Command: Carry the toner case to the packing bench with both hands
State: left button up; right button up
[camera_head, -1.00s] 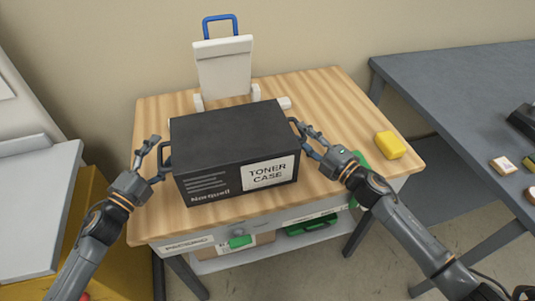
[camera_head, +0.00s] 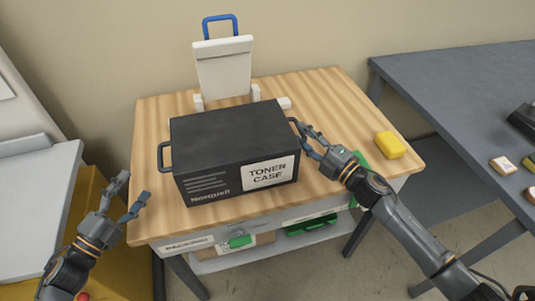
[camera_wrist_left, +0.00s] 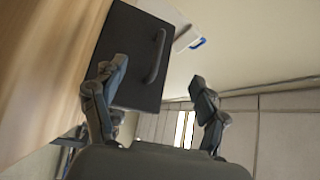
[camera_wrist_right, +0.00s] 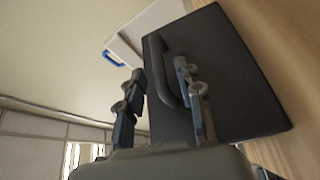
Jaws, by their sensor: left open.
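The black toner case (camera_head: 232,140), with a white label, sits level on the wooden packing bench (camera_head: 340,90). Its left handle (camera_head: 161,155) is free and clear of my left gripper (camera_head: 132,190), which is open and empty to the left, beyond the bench edge. The left wrist view shows the case's end face and handle (camera_wrist_left: 154,58) ahead, with no finger on it. My right gripper (camera_head: 303,139) is at the right handle. In the right wrist view its fingers stand apart on either side of that handle (camera_wrist_right: 163,72), with gaps visible.
A yellow block (camera_head: 389,145) lies on the bench right of the case. A white stand with a blue handle (camera_head: 222,68) is behind it. A grey table (camera_head: 455,85) stands to the right, and a pale grey surface (camera_head: 38,195) to the left.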

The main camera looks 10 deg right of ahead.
pick_arm(q)
jog(key=shift+s+a, duration=0.2)
jog(key=shift+s, duration=0.1)
pick_arm(e)
jog(key=o, duration=0.8)
jog(key=shift+d, duration=0.15)
jog(key=d, duration=0.6)
jog(key=shift+s+d, duration=0.2)
jog(key=shift+d, duration=0.15)
pick_arm(q)
jog(key=shift+s+f, duration=0.1)
pick_arm(e)
jog(key=shift+s+f, duration=0.1)
